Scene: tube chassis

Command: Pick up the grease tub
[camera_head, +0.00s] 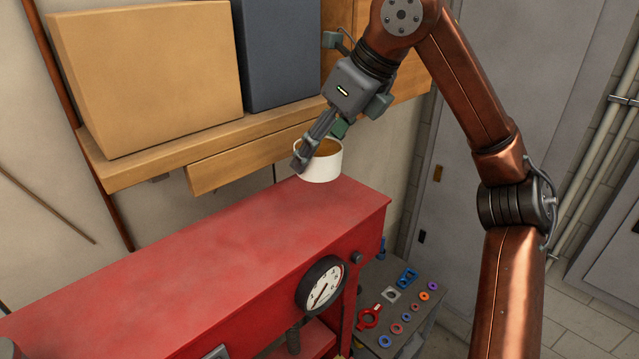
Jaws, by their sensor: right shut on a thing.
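The grease tub (321,169) is a small white round tub with brownish-yellow grease inside. It is in the head view, upright, just above the far end of the red cabinet top (210,255). My right gripper (318,150) comes down from above and is shut on the tub's wall at its left side. Part of the tub's rim is hidden by the gripper's fingers. I cannot clearly tell whether the tub's base touches the red top. My left gripper is not in view.
A wooden shelf (140,175) behind holds a tan box (145,75) and a blue-grey box (280,50). A dial gauge (322,285) is at the cabinet's front. A lower grey surface (375,285) carries several coloured rings and tools. The red top is otherwise clear.

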